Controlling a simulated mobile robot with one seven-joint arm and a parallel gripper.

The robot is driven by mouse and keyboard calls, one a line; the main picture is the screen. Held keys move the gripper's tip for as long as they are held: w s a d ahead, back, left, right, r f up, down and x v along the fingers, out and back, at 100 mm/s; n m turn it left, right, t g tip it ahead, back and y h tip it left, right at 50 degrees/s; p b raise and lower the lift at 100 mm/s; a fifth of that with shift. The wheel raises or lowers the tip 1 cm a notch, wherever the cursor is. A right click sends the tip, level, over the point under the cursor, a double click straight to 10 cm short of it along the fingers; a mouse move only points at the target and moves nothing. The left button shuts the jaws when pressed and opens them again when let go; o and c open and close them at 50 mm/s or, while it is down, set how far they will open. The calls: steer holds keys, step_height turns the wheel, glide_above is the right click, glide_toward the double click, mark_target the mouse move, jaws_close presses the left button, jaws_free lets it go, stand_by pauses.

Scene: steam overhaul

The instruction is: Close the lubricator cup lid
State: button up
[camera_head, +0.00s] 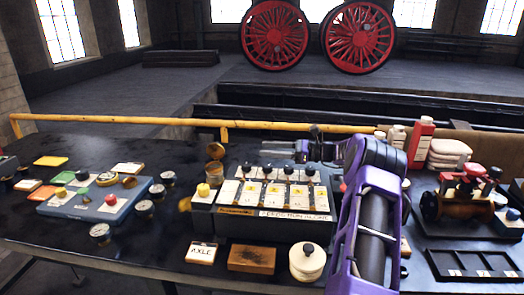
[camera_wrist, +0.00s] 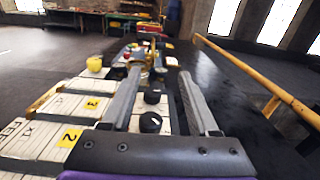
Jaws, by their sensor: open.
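The lubricator cup (camera_head: 215,178) looks like a small brass cup at the back left corner of the grey lubricator box (camera_head: 262,222). Its round brass lid (camera_head: 217,151) stands raised above the cup, tilted open. My gripper (camera_head: 264,149) is open and empty. It reaches in from the right above the back of the box, with its fingers pointing left toward the lid and apart from it.
White numbered panels with black knobs (camera_wrist: 150,122) lie below the gripper. A yellow knob (camera_head: 203,190) is in front of the cup. A yellow rail (camera_head: 120,119) runs behind the bench. A blue tray (camera_head: 75,208) and several gauges lie left; bottles (camera_head: 420,142) stand right.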

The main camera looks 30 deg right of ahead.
mark_target(216, 145)
steer(key=shift+w+f+b, duration=0.1)
steer(key=shift+w+b, duration=0.1)
steer(key=shift+b, duration=0.25)
steer(key=shift+w+a, duration=0.15)
steer(key=shift+a, duration=0.1)
steer(key=x, duration=1.6)
steer(key=shift+w+a, duration=0.1)
steer(key=shift+a, duration=0.3)
jaws_close()
